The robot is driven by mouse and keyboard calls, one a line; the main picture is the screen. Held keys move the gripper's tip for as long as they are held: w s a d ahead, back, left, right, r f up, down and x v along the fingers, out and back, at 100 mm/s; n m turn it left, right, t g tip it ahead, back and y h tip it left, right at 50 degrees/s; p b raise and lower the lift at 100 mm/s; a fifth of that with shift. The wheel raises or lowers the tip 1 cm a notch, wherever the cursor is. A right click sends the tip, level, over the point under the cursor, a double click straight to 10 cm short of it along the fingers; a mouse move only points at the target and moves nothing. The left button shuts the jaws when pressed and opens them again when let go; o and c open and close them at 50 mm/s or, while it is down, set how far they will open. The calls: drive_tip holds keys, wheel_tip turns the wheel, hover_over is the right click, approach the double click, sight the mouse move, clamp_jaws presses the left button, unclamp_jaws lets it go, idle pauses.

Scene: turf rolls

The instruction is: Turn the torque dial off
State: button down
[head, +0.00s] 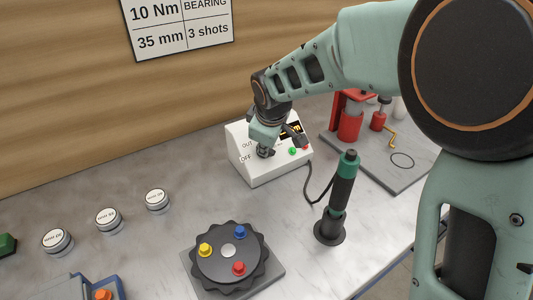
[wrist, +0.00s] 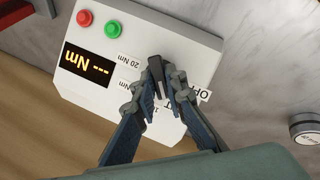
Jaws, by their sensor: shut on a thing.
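The white torque control box (head: 262,174) stands near the back wall; its sloped face (wrist: 181,38) fills much of the wrist view. My gripper (head: 266,150) is over this face. In the wrist view my gripper (wrist: 162,72) is shut on the small dark torque dial (wrist: 158,84), which its fingers mostly hide. The OFF label (wrist: 204,96) is close beside the fingers, with 20 Nm (wrist: 128,60) on the other side. The dial's pointing direction cannot be told. The display (wrist: 87,64) is lit and reads dashes and Nm.
Red (wrist: 84,18) and green (wrist: 113,29) buttons are on the same face, near the display. A dark, green-topped screwdriver (head: 339,195) stands right of the box. A round fixture (head: 228,253) with coloured pegs lies in front.

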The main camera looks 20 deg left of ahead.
drive_tip(key=n+b, duration=0.1)
drive_tip(key=n+t+b, duration=0.1)
drive_tip(key=n+b, duration=0.1)
drive_tip(key=n+t+b, duration=0.1)
drive_tip(key=n, duration=0.1)
drive_tip(key=shift+s+f+b, duration=0.2)
drive_tip(key=shift+f+b, duration=0.1)
drive_tip(key=n+t+b, duration=0.1)
drive_tip(key=n+b, duration=0.1)
drive_tip(key=n, duration=0.2)
drive_tip(key=shift+s+n+y+b, duration=0.1)
drive_tip(key=shift+n+y+b, duration=0.2)
drive_tip(key=shift+y+b, duration=0.1)
drive_tip(key=shift+r, duration=0.1)
drive_tip(key=c, duration=2)
unclamp_jaws()
drive_tip(key=shift+d, duration=0.1)
drive_tip(key=shift+o, duration=0.2)
drive_tip(key=shift+r, duration=0.15)
wheel_tip(320, 180, up, 10)
